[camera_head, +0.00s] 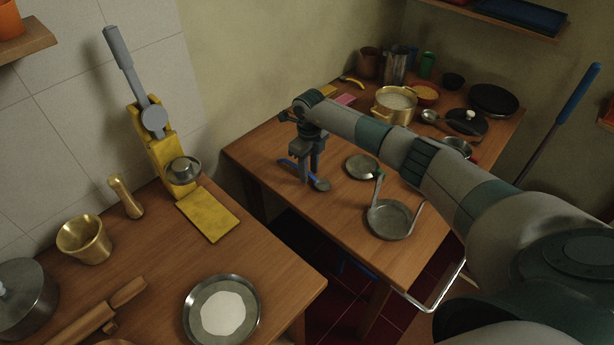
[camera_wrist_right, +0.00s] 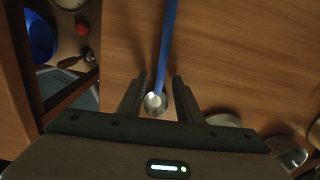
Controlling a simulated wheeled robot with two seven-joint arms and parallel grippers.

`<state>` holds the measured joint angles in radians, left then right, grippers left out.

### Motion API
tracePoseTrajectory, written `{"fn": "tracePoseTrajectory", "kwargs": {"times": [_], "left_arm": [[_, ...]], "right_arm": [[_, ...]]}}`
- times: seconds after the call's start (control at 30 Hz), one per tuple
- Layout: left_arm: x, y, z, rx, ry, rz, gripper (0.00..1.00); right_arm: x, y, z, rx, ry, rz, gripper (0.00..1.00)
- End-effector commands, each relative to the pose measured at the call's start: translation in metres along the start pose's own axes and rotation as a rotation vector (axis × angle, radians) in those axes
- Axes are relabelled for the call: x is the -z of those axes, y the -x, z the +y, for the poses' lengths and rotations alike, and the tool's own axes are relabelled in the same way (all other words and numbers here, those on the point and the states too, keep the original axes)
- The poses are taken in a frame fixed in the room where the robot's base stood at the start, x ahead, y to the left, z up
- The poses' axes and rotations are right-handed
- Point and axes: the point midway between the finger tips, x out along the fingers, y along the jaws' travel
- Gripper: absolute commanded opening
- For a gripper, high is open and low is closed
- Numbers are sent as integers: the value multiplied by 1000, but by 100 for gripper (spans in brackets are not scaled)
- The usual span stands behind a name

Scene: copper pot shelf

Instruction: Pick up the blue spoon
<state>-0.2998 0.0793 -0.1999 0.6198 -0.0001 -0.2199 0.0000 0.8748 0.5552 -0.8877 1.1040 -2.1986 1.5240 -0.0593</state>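The blue spoon has a long blue handle (camera_head: 287,163) and a grey metal bowl (camera_head: 322,184). It appears to lie on the right-hand wooden table, near its left edge. My right gripper (camera_head: 304,176) points down over the spoon and hides part of it. In the right wrist view, the blue handle (camera_wrist_right: 167,45) runs up from between the fingers, with the bowl (camera_wrist_right: 154,103) nearer the palm. The fingers of the right gripper (camera_wrist_right: 160,78) are apart on either side of the spoon, with gaps visible. My left gripper is not in view.
A flat grey disc (camera_head: 362,167) and a metal pan (camera_head: 391,219) stand right of the spoon. A brass pot (camera_head: 394,104) and several other kitchen items stand farther back. The other table (camera_head: 150,290) holds a yellow press (camera_head: 163,150). A gap separates the tables.

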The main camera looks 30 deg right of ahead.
Motion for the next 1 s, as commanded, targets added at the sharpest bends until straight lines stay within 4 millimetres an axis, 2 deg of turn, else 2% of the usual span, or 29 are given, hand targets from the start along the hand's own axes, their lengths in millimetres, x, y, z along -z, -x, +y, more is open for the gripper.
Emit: {"fn": "tracePoseTrajectory", "kwargs": {"times": [0.27,0.4,0.77,1.0], "left_arm": [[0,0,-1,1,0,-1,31],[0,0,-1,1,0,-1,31],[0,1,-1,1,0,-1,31],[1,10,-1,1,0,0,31]], "right_arm": [[0,0,0,0,0,0,32],[0,0,0,0,0,0,1],[0,1,0,0,0,0,0],[0,16,0,1,1,-1,0]]}}
